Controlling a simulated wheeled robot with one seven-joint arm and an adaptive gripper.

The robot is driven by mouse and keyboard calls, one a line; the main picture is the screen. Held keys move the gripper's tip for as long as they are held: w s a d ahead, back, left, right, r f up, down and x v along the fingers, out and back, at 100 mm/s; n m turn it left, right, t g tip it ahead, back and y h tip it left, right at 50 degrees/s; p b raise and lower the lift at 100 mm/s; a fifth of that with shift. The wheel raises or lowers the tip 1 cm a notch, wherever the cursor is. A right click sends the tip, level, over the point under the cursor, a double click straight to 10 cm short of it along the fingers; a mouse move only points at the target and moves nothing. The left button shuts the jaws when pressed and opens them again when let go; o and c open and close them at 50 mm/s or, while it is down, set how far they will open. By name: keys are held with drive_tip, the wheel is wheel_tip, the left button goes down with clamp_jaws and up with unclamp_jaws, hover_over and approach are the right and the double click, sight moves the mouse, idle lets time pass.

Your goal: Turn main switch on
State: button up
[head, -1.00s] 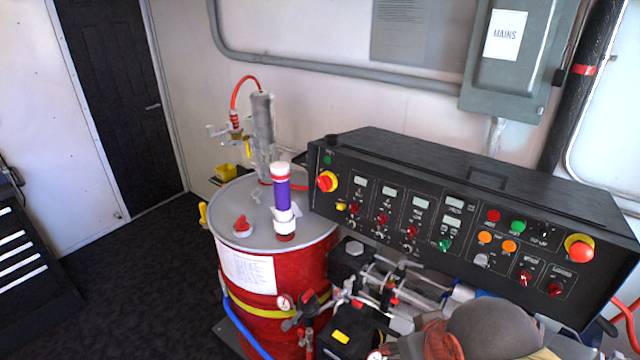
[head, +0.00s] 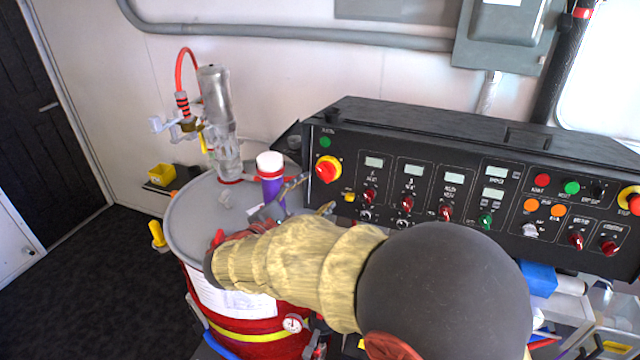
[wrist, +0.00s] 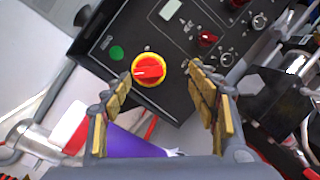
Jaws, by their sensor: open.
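The main switch, a red rotary knob on a yellow round plate (head: 328,169), sits at the left end of the black control panel (head: 420,140). In the wrist view the switch (wrist: 149,70) lies ahead of my fingertips and between them, nearer the left finger. The knob's bar lies roughly crosswise in that view. My gripper (head: 318,194) is open and empty, with its fingers pointing at the panel just below the switch in the head view. The gap between fingers and knob is hard to judge; no contact shows. My arm hides part of the drum and lower equipment.
A green lamp (head: 325,142) is above the switch. A purple bottle with a white cap (head: 270,178) stands on the red drum (head: 260,343), close to my gripper. More knobs and lamps line the panel to the right. Floor at left is clear.

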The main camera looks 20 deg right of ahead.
sight(324, 174)
drive_tip(key=shift+n+t, duration=0.5)
drive_tip(key=shift+t, duration=0.1)
drive_tip(key=w+d+b, duration=0.1)
drive_tip(key=w+d, duration=0.1)
drive_tip(key=w, duration=0.1)
drive_tip(key=w+d+b, duration=0.1)
drive_tip(key=w+d, duration=0.2)
drive_tip(key=shift+a, duration=0.1)
drive_tip(key=shift+c, duration=0.5)
drive_tip(key=c, duration=1.1)
